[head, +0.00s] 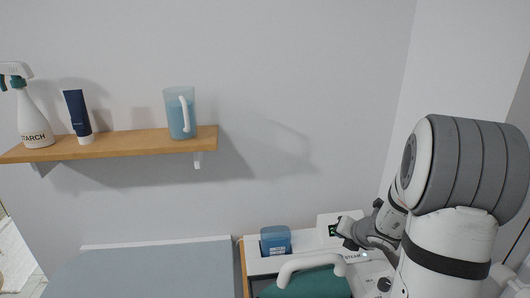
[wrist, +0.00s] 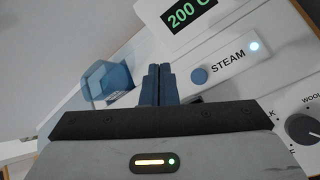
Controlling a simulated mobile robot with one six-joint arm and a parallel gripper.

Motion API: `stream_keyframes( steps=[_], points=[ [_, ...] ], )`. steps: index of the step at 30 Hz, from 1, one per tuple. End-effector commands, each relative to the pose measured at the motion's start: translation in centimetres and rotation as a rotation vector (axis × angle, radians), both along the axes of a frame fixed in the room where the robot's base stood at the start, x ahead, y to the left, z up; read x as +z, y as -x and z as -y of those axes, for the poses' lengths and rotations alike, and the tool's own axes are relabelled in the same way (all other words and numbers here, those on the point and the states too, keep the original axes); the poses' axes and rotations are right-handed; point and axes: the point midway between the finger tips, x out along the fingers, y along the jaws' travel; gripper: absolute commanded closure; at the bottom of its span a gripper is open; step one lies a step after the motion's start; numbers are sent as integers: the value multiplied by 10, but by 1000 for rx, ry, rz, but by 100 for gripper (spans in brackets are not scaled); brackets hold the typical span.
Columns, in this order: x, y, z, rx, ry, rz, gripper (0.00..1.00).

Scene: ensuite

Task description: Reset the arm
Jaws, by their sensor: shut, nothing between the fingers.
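My gripper (wrist: 159,84) is shut and empty in the wrist view, its two dark fingers together in front of a white panel. The panel (wrist: 228,62) carries a green "200 C" display, a blue button beside the word "STEAM", a lit light and a dark knob. In the head view my gripper (head: 345,240) is small and partly hidden by my arm, low at the right beside the white appliance (head: 330,220). My arm is folded at the right side of the head view. Whether the fingertips touch the panel cannot be told.
A blue container (head: 275,240) stands left of the gripper; it also shows in the wrist view (wrist: 106,80). A white iron-like handle (head: 310,264) is just below. A wooden shelf (head: 120,144) holds a spray bottle (head: 32,110), a tube (head: 77,115) and a blue jug (head: 175,113). The wall between is clear.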

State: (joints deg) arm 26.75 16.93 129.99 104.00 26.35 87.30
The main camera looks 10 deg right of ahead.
Motion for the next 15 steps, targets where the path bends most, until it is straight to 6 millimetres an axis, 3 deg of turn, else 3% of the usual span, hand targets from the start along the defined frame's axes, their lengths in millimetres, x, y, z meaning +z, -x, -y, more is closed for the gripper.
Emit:
stream_keyframes(
  steps=[4, 8, 12, 15],
  points=[
    [37, 11, -52, 391, 241, 81, 100],
    [69, 42, -109, 873, 546, 185, 100],
    [90, 90, -154, 1388, 880, 302, 100],
    [99, 128, -174, 1751, 1116, 382, 100]
  ],
)
